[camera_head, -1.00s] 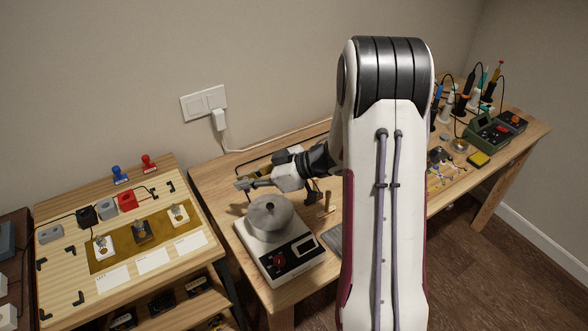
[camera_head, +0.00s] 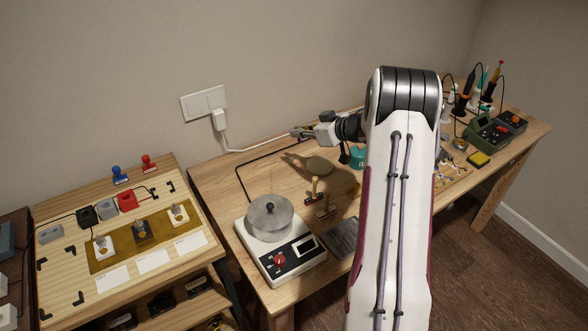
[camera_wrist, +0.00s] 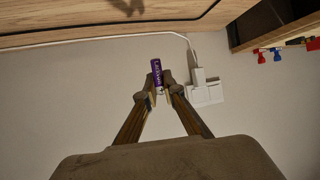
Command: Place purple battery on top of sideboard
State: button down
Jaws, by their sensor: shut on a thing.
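The purple battery (camera_wrist: 157,72) shows in the wrist view, pinched between the fingertips of my gripper (camera_wrist: 160,90). Its purple wrap has light lettering. In the head view my gripper (camera_head: 297,133) is raised near the back wall, over the back of the workbench, pointing left; the battery is too small to make out there. Left of the workbench stands a light wooden unit (camera_head: 62,291) with open shelves. A darker brown piece of furniture (camera_head: 18,221) is at the far left edge. I cannot tell for sure which is the sideboard.
A white hotplate (camera_head: 283,262) with a round metal pot (camera_head: 269,216) stands at the workbench's (camera_head: 215,183) front left. A wall socket with a plug (camera_head: 218,119) and cable is behind. The wooden unit's top carries stamps, blocks and a brown mat (camera_head: 120,252).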

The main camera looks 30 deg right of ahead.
aim_at(299, 141)
jog(key=shift+f, duration=1.9)
jog(key=shift+f, duration=3.1)
jog(key=shift+f, duration=0.15)
jog(key=shift+f, duration=1.75)
jog(key=shift+f, duration=0.15)
jog(key=c, duration=2.2)
grip_release()
jog(key=shift+o, duration=0.2)
